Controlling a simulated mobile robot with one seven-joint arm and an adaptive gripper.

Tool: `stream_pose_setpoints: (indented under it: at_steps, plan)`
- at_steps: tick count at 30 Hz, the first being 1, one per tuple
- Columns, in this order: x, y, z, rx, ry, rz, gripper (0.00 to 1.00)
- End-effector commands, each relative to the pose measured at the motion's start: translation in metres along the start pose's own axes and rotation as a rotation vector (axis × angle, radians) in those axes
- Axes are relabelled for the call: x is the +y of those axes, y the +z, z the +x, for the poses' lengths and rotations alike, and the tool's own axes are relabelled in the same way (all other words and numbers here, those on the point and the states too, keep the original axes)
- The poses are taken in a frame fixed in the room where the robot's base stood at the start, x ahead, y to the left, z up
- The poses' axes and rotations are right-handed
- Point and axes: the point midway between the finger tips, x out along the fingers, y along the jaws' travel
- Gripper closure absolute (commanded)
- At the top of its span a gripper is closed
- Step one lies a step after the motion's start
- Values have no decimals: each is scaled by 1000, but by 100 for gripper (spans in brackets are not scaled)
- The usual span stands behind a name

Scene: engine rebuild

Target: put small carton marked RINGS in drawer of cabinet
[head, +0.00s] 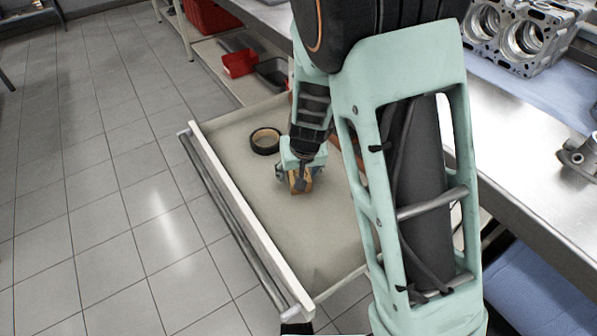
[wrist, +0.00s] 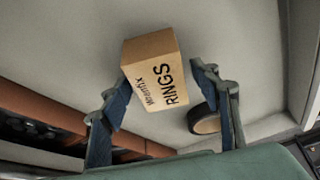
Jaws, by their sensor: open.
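The small brown carton marked RINGS (wrist: 153,70) is in the open drawer (head: 225,138), with its printed face toward the wrist camera. In the head view the carton (head: 300,183) shows just below my gripper, partly covered by it. In the head view my gripper (head: 299,172) is low inside the drawer. I cannot tell whether the carton rests fully on the drawer floor.
A black tape roll (head: 265,141) lies in the drawer beside the carton. The drawer's white front with its rail handle (head: 225,215) borders open tiled floor. The metal bench (head: 520,150) with an engine block (head: 520,35) is at right. Red bins (head: 239,63) stand on a low shelf behind.

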Motion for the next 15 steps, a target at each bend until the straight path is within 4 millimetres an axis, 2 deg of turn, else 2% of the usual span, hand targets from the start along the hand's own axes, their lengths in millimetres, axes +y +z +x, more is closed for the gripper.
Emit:
stream_pose_setpoints:
  at_steps: [12,15]
  plan:
    - [-2,-4,-88,4,-3,-2,43]
    - [-1,-3,-104,2,-2,-2,43]
